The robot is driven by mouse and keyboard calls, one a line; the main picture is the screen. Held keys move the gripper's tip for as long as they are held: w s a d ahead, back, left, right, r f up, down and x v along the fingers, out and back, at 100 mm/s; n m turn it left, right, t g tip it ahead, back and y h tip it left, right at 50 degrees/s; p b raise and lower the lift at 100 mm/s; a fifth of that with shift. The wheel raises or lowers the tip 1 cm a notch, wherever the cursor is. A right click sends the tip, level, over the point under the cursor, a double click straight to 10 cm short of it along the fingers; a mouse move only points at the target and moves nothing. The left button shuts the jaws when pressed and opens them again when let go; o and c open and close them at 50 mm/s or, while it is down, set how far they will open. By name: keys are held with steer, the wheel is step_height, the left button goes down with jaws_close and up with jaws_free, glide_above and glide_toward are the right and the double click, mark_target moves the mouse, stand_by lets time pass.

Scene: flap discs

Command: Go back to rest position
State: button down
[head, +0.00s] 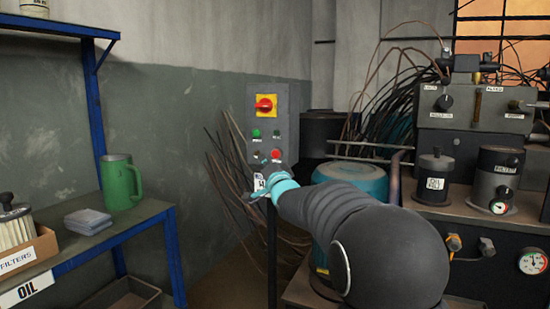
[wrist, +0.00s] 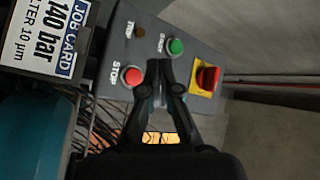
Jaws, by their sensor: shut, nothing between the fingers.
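My arm reaches from the lower right toward a grey control panel (head: 288,110) in the head view. My gripper (head: 262,190) is just below and in front of the panel's lower part, largely hidden by my wrist. In the wrist view my gripper (wrist: 160,65) has its fingertips together with nothing between them. They point at the panel (wrist: 192,55), between the red stop button (wrist: 132,76) and the green start button (wrist: 176,46). I cannot tell whether they touch the panel.
A red rotary switch on yellow (head: 266,104) tops the panel. At right is a machine with gauges (head: 475,118). At left, a bench holds a green mug (head: 121,182). A job card (wrist: 45,35) shows in the wrist view.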

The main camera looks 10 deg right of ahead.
stand_by(0.5)
step_height(320, 180, down, 13)
steer(key=s+d+n+g+h, duration=0.1)
steer(key=d+n+g+h, duration=0.2)
steer(key=g, duration=0.2)
steer(key=s+f+n+g, duration=0.2)
steer(key=s+f+g, duration=0.2)
steer(key=s+f, duration=0.3)
steer(key=s+f+n+g+p, duration=0.3)
steer(key=s+g, duration=0.4)
steer(key=s, duration=2.3)
steer(key=s+a+r+n+t, duration=0.1)
steer(key=s+r, duration=0.3)
steer(key=s, duration=0.9)
steer(key=shift+a+n+p, duration=0.3)
steer(key=shift+a+n, duration=0.2)
steer(key=shift+a, duration=0.1)
